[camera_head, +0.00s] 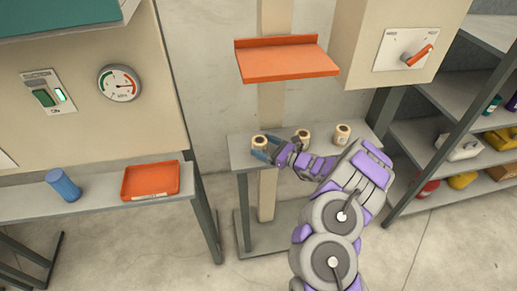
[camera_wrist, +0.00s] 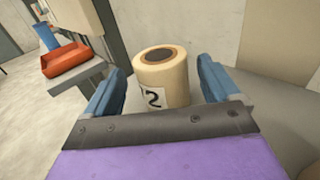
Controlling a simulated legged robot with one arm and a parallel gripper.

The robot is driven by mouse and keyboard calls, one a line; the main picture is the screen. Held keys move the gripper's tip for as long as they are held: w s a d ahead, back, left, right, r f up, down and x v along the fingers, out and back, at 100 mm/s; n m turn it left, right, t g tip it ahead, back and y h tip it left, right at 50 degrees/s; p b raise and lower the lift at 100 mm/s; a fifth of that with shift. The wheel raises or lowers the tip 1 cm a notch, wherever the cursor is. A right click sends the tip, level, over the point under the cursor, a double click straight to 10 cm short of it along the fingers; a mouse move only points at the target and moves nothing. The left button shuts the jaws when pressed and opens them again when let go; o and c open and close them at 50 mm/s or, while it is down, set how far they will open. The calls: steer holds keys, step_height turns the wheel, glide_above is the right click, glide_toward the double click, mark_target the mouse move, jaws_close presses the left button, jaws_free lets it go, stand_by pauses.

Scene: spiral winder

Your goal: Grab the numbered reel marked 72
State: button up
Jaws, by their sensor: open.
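A cream reel (camera_wrist: 165,76) with a brown-ringed top stands upright between the two blue fingers of my gripper (camera_wrist: 159,80) in the wrist view. The fingers are open, one on each side of it, with small visible gaps. Its white label shows a "2"; the rest of the number cannot be made out. In the head view this is the left reel (camera_head: 259,142) on the narrow grey shelf (camera_head: 240,158), with my gripper (camera_head: 262,150) at it. A middle reel (camera_head: 303,135) and a right reel (camera_head: 342,133) stand farther right; their numbers are too small to read.
An orange ledge (camera_head: 287,62) juts out above the shelf. A bench at left holds a blue cylinder (camera_head: 63,185) and an orange tray (camera_head: 150,180). A lever box (camera_head: 405,48) hangs above right, and a rack (camera_head: 432,140) with containers stands at right.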

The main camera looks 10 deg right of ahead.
steer(key=shift+x, duration=1.2)
steer(key=shift+w+d, duration=0.1)
steer(key=shift+d, duration=0.2)
steer(key=shift+c, duration=0.3)
steer(key=shift+a, duration=0.2)
steer(key=c, duration=0.6)
steer(key=shift+d, duration=0.1)
steer(key=c, duration=0.4)
